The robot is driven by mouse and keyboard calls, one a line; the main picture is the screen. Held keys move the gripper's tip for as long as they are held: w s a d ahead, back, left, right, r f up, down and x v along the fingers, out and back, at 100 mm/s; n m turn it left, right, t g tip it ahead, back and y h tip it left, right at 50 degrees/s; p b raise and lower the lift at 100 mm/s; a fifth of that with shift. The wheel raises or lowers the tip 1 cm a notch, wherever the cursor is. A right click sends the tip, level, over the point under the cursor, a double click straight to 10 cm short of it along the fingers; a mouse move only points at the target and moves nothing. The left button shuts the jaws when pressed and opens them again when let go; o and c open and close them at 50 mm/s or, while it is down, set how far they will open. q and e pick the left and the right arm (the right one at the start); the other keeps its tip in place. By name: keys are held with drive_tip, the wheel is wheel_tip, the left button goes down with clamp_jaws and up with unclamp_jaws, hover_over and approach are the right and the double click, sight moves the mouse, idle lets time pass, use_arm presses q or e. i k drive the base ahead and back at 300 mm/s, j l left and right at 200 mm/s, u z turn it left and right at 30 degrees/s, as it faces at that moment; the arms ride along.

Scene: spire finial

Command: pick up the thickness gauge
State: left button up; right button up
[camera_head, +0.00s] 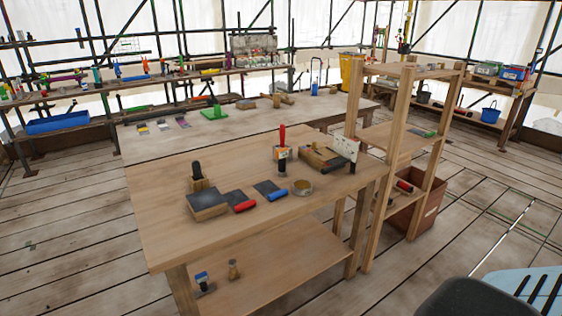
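I cannot pick out the thickness gauge for certain; the items are small at this distance. Candidates stand on the near wooden workbench (160,226). A round tan object (303,188) lies toward its right. A block with a red upright handle (282,150) stands behind it. Two dark flat pieces, one with a red edge (244,205) and one with a blue edge (277,194), lie in the middle. Neither of my grippers shows in the head view.
A wooden shelf rack (398,125) stands at the bench's right end, with a brown box (412,218) at its foot. A second table (150,158) stands behind. A dark rounded thing (458,298) and a pale blue slatted thing (525,288) fill the lower right. The plank floor is open at left.

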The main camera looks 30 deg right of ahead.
sight(280, 153)
drive_tip(key=i+l+z, duration=0.15)
drive_tip(key=i+l, duration=1.05)
drive_tip(key=i, duration=0.1)
